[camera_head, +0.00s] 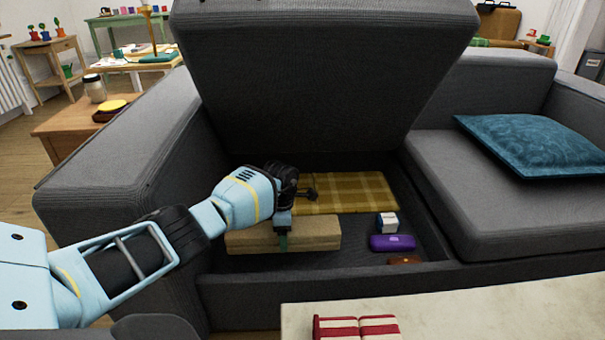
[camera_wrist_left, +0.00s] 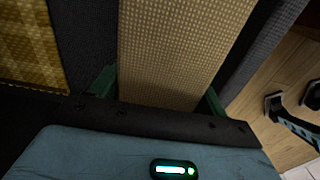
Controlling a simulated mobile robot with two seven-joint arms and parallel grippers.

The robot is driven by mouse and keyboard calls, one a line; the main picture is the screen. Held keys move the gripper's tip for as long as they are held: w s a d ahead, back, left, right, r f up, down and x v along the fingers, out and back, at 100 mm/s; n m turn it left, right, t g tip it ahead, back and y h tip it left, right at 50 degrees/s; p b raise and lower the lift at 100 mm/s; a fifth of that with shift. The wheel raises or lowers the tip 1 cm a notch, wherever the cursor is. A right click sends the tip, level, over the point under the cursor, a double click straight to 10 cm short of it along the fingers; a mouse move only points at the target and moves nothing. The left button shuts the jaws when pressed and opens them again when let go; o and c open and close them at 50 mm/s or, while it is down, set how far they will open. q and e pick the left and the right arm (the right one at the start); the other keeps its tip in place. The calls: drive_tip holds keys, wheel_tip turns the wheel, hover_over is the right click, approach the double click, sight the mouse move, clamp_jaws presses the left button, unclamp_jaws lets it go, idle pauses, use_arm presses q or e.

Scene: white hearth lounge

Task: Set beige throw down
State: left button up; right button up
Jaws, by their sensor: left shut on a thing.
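The beige throw (camera_head: 300,235) is a folded, woven block inside the open storage compartment of the grey sofa (camera_head: 215,285). It lies low in the compartment, near its front wall; I cannot tell whether it touches the floor. My left gripper (camera_head: 283,238) reaches in from the left and is shut on the throw. In the left wrist view, the throw (camera_wrist_left: 178,50) runs between the two green fingers of the left gripper (camera_wrist_left: 160,90). My right gripper is not in view.
A yellow plaid throw (camera_head: 345,192) lies behind in the compartment. A white box (camera_head: 386,222), a purple case (camera_head: 392,243) and a brown item (camera_head: 404,260) sit at its right. The raised seat lid (camera_head: 320,75) stands above. A pale table (camera_head: 480,310) with a red-and-white item (camera_head: 357,328) is in front.

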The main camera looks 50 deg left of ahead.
use_arm(q)
wheel_tip(320, 180, down, 5)
drive_tip(key=shift+r+b, duration=0.2)
drive_tip(key=shift+b, duration=0.9)
drive_tip(key=shift+f, duration=0.15)
wheel_tip(320, 180, down, 4)
drive_tip(key=b, duration=0.3)
drive_tip(key=shift+w+r, duration=0.1)
drive_tip(key=shift+r, duration=0.1)
drive_tip(key=shift+f, duration=0.2)
drive_tip(key=o, duration=1.2)
drive_tip(key=shift+r, duration=0.1)
